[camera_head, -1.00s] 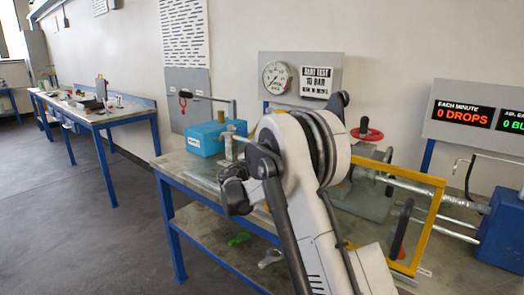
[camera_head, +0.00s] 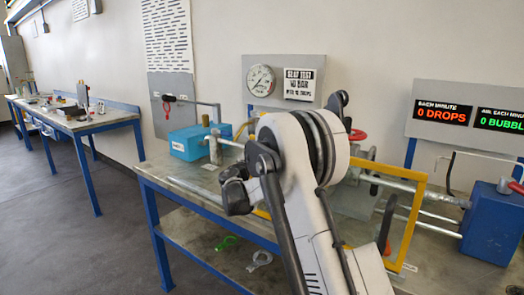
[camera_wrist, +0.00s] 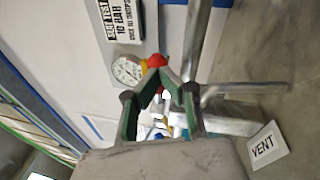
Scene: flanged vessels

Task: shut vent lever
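A white card reading VENT (camera_wrist: 268,146) lies at the right of the wrist view, by a grey metal pipe (camera_wrist: 245,89). I cannot make out for certain which part is the vent lever. My gripper (camera_wrist: 160,78) shows in the wrist view with both green inner pads facing each other and a gap between them. Nothing is visibly held. Red and yellow parts show past the fingertips, but whether they touch the fingers I cannot tell. In the head view my own arm hides the gripper.
A pressure gauge (camera_head: 260,80) and test sign (camera_head: 300,85) hang behind the bench. A blue box (camera_head: 190,143) stands left. A red handwheel (camera_head: 357,135), yellow frame (camera_head: 412,225) and blue pump box (camera_head: 490,225) stand right. The display (camera_head: 443,114) reads 0 drops.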

